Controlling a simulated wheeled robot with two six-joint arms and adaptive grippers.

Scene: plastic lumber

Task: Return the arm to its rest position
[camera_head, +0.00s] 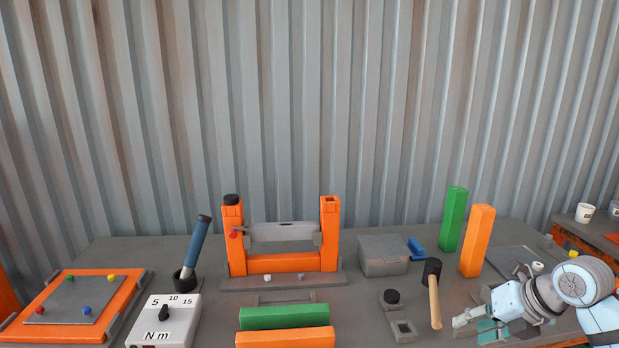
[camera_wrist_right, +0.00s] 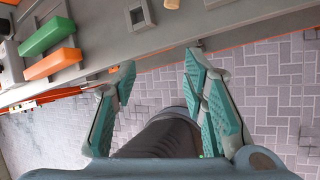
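My right gripper (camera_head: 476,327) is over the front right of the grey workbench (camera_head: 370,325) in the head view, with its arm coming in from the right. In the right wrist view my right gripper (camera_wrist_right: 162,62) has its two teal-padded fingers spread apart with nothing between the tips. The bench edge and paved floor show beyond the fingers. My left arm and gripper do not show in either view.
A mallet (camera_head: 434,300) lies left of the right gripper. Upright green (camera_head: 453,218) and orange (camera_head: 477,240) posts stand behind it. An orange frame (camera_head: 280,263) stands mid-bench, with green (camera_head: 285,317) and orange (camera_head: 285,338) bars in front. A torque box (camera_head: 165,320) sits left.

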